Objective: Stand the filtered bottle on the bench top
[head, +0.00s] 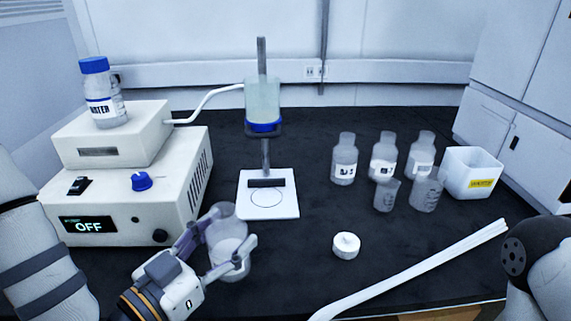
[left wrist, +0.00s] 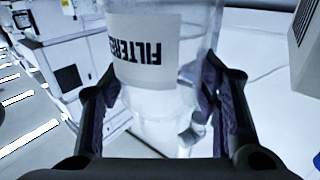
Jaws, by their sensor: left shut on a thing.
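The filtered bottle (head: 226,232) is a clear bottle with a white label. It is in front of the white stand base, low in the head view. In the left wrist view the same bottle (left wrist: 190,80) shows the label "FILTERED" upside down, between the two fingers. My left gripper (head: 214,248) is shut on its body, one finger on each side. I cannot tell whether the bottle's bottom touches the black bench top (head: 300,135). My right gripper is out of view; part of my right arm shows at the right edge.
A box showing "OFF" (head: 90,225) stands at left with a water bottle (head: 97,100) on top. A stand holds a blue-rimmed cup (head: 262,108). Bottles (head: 343,160), beakers (head: 426,192) and a waste bin (head: 472,172) are right. A white cap (head: 345,246) and long white strip (head: 415,272) lie in front.

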